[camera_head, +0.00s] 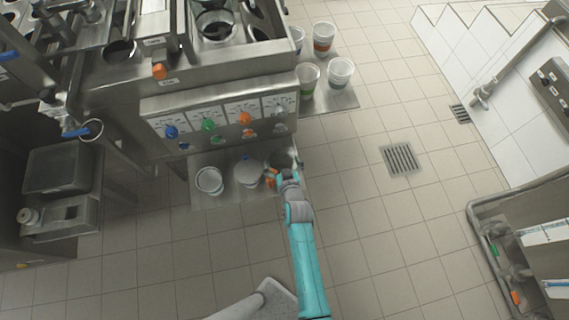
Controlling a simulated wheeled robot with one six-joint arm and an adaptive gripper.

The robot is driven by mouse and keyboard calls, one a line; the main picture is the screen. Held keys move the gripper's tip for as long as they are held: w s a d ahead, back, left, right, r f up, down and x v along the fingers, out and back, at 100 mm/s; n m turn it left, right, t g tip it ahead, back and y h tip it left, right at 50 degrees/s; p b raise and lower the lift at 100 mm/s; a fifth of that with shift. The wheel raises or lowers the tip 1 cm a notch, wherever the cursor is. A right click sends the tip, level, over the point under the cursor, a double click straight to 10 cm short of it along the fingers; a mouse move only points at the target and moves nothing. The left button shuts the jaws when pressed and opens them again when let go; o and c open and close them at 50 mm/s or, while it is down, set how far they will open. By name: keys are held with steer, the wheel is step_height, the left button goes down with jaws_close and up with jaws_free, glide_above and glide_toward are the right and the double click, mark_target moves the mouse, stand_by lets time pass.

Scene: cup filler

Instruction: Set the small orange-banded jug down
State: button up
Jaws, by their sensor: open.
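My gripper (283,173) is at the right end of the low front shelf (225,197) under the dial panel, its jaws open. A small orange patch (269,178) shows just left of the jaws. It looks like part of the orange-banded jug, but most of that is hidden by the gripper or too small to make out. A white round vessel (247,172) stands just left of it, and another white open vessel (208,180) farther left on the shelf. I cannot tell whether the jaws touch anything.
The dial panel (220,118) overhangs the shelf closely. A side shelf (345,99) at the upper right holds several cups, among them an orange-banded cup (323,38) and a green-banded cup (309,79). Tiled floor with a drain grate (402,160) lies open to the right.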

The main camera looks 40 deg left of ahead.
steer(key=v, duration=1.2)
steer(key=shift+w+d, duration=0.1)
steer(key=shift+d, duration=0.05)
steer(key=s+d+r+m+t+h, duration=0.2)
steer(key=s+d, duration=0.2)
steer(key=d, duration=0.8)
steer(key=s+d+r+m+t+h, duration=0.2)
steer(key=s+d+m, duration=0.15)
steer(key=d, duration=0.75)
steer(key=s+d+r+m+t+h, duration=0.1)
steer(key=s+d+r+m+h, duration=0.1)
steer(key=s+d+r, duration=0.4)
steer(key=s+d+r+m+h, duration=0.2)
steer(key=s+d+r+h, duration=0.2)
steer(key=s+d+r, duration=0.3)
step_height(320, 180, up, 5)
steer(key=s, duration=0.2)
steer(key=shift+s+d+t, duration=0.25)
steer(key=shift+s+t, duration=0.1)
steer(key=shift+t, duration=0.05)
